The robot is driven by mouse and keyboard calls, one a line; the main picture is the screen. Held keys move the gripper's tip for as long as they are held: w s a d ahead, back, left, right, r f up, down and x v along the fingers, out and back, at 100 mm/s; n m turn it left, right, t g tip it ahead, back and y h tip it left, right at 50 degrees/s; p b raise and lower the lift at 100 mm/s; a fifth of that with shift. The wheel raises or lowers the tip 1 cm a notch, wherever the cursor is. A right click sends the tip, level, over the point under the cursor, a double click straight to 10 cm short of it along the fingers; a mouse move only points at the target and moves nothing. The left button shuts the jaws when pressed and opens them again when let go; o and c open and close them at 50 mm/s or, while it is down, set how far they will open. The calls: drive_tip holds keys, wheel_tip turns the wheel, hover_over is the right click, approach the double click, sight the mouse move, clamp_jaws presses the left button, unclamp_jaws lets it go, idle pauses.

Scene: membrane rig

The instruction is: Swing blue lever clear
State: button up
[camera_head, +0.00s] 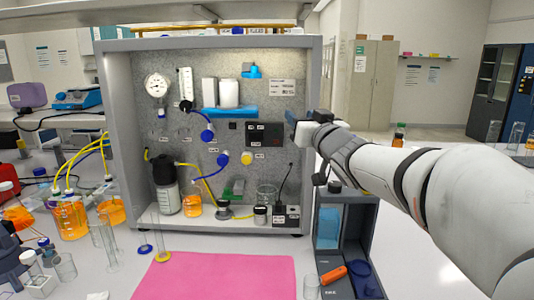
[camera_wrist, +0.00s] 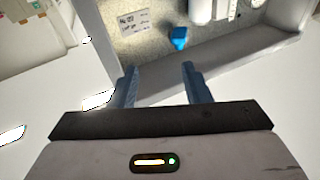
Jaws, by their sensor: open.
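A blue lever (camera_head: 251,70) is mounted high on the speckled back panel of the rig, left of a printed label. It also shows in the wrist view (camera_wrist: 179,38), near the top, beyond my fingertips. My gripper (camera_head: 289,116) is at the right side of the rig's front opening, below and to the right of the lever. In the wrist view my gripper (camera_wrist: 159,80) has its two blue fingers spread apart with nothing between them, and it is apart from the lever.
Blue round handles (camera_head: 207,135) and tubing sit lower on the panel. The rig's grey right frame wall (camera_head: 313,80) is close to my gripper. A pink mat (camera_head: 215,277) lies in front.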

drive_tip(key=s+d+f+m+g+h, duration=0.2)
drive_tip(key=s+d+f+g+h, duration=0.25)
drive_tip(key=f, duration=0.45)
drive_tip(key=s+d+f+m+g+h, duration=0.2)
drive_tip(key=s+d+f+g+h, duration=0.15)
drive_tip(key=s+f, duration=0.4)
drive_tip(key=s+a+f+n+g+y, duration=0.1)
drive_tip(key=s+f+g, duration=0.7)
drive_tip(key=s+f, duration=0.7)
drive_tip(key=s, duration=0.3)
drive_tip(key=shift+s+f+y, duration=0.2)
drive_tip(key=shift+s+y, duration=0.1)
drive_tip(key=shift+s, duration=0.05)
